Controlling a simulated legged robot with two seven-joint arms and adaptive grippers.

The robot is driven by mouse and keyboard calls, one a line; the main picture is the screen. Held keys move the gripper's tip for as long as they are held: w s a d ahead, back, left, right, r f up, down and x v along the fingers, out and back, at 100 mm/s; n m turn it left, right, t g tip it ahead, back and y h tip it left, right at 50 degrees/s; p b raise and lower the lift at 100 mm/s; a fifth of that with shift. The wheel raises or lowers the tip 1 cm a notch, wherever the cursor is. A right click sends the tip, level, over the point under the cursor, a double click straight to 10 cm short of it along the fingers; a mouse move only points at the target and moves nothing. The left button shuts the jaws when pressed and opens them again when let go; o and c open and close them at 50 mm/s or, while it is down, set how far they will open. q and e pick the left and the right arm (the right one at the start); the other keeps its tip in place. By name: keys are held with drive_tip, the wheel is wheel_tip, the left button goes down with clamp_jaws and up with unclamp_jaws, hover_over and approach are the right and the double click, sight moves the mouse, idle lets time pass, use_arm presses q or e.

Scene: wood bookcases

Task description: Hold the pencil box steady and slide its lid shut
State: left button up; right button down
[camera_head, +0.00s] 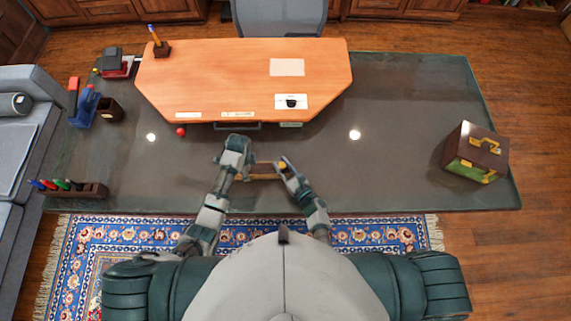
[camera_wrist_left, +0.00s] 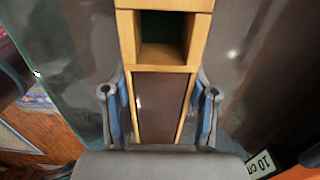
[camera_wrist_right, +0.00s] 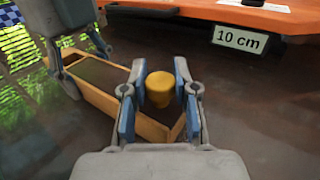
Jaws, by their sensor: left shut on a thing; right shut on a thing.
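The pencil box (camera_head: 264,170) is a long, narrow wooden box low over the dark glass tabletop, between my two grippers. My left gripper (camera_head: 245,168) is shut across its sides; the left wrist view shows the fingers (camera_wrist_left: 160,98) on either side of it. That view also shows a dark brown panel (camera_wrist_left: 160,105) between wooden rails and an open square compartment (camera_wrist_left: 163,40) beyond it. My right gripper (camera_head: 282,164) is shut on a yellow knob (camera_wrist_right: 160,90) at the box's right end. How the knob joins the lid is hidden.
A brown chest (camera_head: 475,152) stands at the right. A pen rack (camera_head: 75,190) and blue-red tool (camera_head: 83,103) are at the left. The glass (camera_head: 390,160) right of the box is clear.

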use_arm(q)
drive_tip(key=shift+d, duration=0.2)
use_arm(e)
drive_tip(key=c, duration=0.8)
unclamp_jaws()
drive_tip(key=shift+a, duration=0.15)
drive_tip(key=shift+c, duration=0.2)
drive_tip(key=shift+s, duration=0.1)
drive_tip(key=shift+s+d, duration=0.3)
drive_tip(key=shift+d, duration=0.1)
use_arm(q)
drive_tip(key=shift+a, duration=0.1)
use_arm(e)
drive_tip(key=v, duration=1.1)
drive_tip(key=shift+f, duration=0.1)
use_arm(q)
drive_tip(key=o, duration=1.5)
